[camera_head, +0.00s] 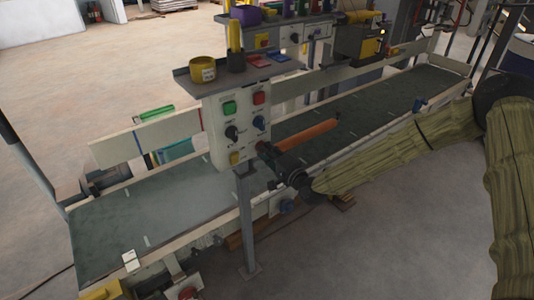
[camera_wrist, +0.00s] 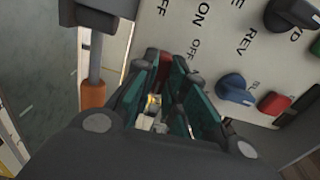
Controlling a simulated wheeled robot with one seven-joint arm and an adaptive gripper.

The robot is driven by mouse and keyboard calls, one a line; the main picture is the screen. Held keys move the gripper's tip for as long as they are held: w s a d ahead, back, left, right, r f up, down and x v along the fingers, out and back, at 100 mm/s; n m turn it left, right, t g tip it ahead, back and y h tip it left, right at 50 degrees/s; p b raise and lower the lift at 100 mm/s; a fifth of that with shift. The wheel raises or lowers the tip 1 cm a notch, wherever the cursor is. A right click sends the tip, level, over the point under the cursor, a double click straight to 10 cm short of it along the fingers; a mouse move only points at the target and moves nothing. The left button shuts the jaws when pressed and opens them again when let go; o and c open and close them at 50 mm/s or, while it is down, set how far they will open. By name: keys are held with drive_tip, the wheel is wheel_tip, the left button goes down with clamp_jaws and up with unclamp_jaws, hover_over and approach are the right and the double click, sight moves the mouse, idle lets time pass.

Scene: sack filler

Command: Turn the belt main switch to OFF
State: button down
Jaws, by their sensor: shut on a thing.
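The grey control panel (camera_head: 218,155) stands on a post at the conveyor's side. It fills the upper right of the wrist view (camera_wrist: 215,65), with ON and OFF lettering beside my fingers. My gripper (camera_head: 264,149) is at the panel's lower right edge in the head view. In the wrist view its green-sided fingers (camera_wrist: 165,85) are closed in around the belt main switch, which they mostly hide. A dark red part (camera_wrist: 158,60) shows at the fingertips, probably the switch. Which way the switch points cannot be told.
A blue knob (camera_wrist: 235,88) and a black knob (camera_wrist: 292,12) sit close to my fingers. An orange cylinder (camera_head: 312,133) lies just beyond my gripper, over the conveyor belt (camera_head: 150,225). A shelf (camera_head: 265,75) with a yellow pot stands above the panel.

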drive_tip(key=shift+f+n+b, duration=0.1)
drive_tip(key=shift+n+b, duration=5.7)
drive_tip(key=shift+n, duration=2.8)
drive_tip(key=c, duration=1.5)
unclamp_jaws()
drive_tip(key=shift+o, duration=0.2)
drive_tip(key=v, duration=1.2)
drive_tip(key=shift+s, duration=0.1)
